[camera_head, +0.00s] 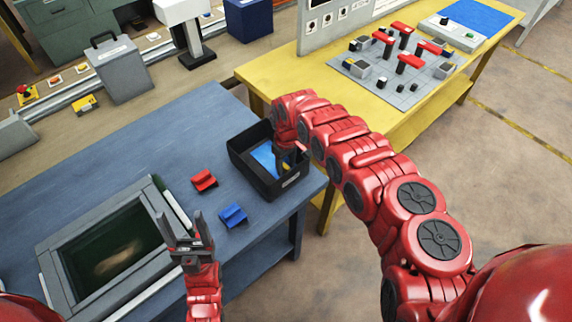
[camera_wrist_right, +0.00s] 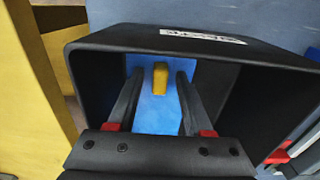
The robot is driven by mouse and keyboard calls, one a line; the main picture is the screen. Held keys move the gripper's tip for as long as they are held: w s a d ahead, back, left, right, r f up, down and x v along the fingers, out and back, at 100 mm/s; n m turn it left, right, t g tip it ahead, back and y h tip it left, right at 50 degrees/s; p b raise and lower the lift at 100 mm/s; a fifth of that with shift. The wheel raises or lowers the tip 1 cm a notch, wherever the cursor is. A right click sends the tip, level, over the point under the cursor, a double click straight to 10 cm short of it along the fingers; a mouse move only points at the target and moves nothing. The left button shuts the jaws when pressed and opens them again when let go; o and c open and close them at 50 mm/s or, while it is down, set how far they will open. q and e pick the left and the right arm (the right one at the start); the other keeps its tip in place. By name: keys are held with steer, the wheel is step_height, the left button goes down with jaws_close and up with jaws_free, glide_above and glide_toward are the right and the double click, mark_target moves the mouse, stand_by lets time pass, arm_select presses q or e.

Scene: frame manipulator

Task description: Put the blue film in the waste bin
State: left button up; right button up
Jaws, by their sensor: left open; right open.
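The blue film (camera_head: 263,158) lies inside the black waste bin (camera_head: 240,172), which stands at the right end of the blue table. In the right wrist view the blue film (camera_wrist_right: 152,112) has a yellow tab (camera_wrist_right: 160,78) and shows within the walls of the bin (camera_wrist_right: 270,95). My right gripper (camera_head: 287,158) reaches down into the bin. Its open fingers (camera_wrist_right: 156,80) sit on either side of the yellow tab, apart from it. My left gripper (camera_head: 184,225) is open and empty, above the front of the blue table beside the framed panel.
A grey frame with a dark panel (camera_head: 110,245) lies on the blue table (camera_head: 150,150). A red block (camera_head: 204,181) and a blue block (camera_head: 233,215) lie between it and the bin. A yellow table (camera_head: 285,75) with a pegged board (camera_head: 400,75) stands behind on the right.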

steer(key=shift+r, duration=0.35)
step_height(320, 180, up, 11)
steer(key=b, duration=0.1)
steer(key=shift+r+b, duration=0.2)
steer(key=shift+b, duration=0.2)
steer(key=shift+d, duration=0.1)
